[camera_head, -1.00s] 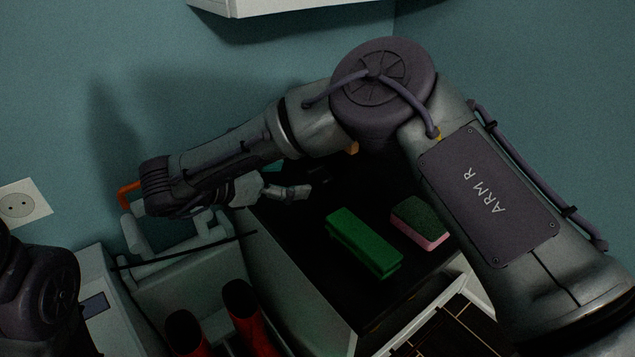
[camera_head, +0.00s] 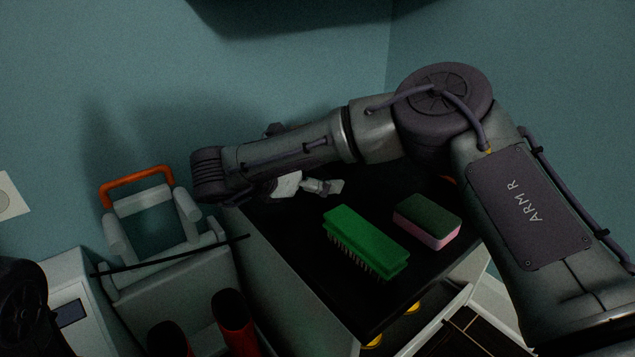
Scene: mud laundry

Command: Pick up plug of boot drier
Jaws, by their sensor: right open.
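The grey stand with upright pegs and an orange handle (camera_head: 137,187), which looks like the boot drier, is at the left. I cannot make out its plug; it may be hidden behind my right arm or out of view. My right gripper (camera_head: 325,187) is folded back under its forearm and points right, just above the black worktop (camera_head: 300,262), behind the green brush. Only its pale finger parts show, apart from the brush, with nothing seen in them. My left gripper is not in view; a dark part of my left arm is at the lower left edge.
A green brush (camera_head: 365,238) and a green and pink sponge (camera_head: 428,218) lie on the worktop. Red boots (camera_head: 236,325) stand below at the front. A wall socket (camera_head: 8,197) is at the far left. An open drawer (camera_head: 440,318) juts out at the lower right.

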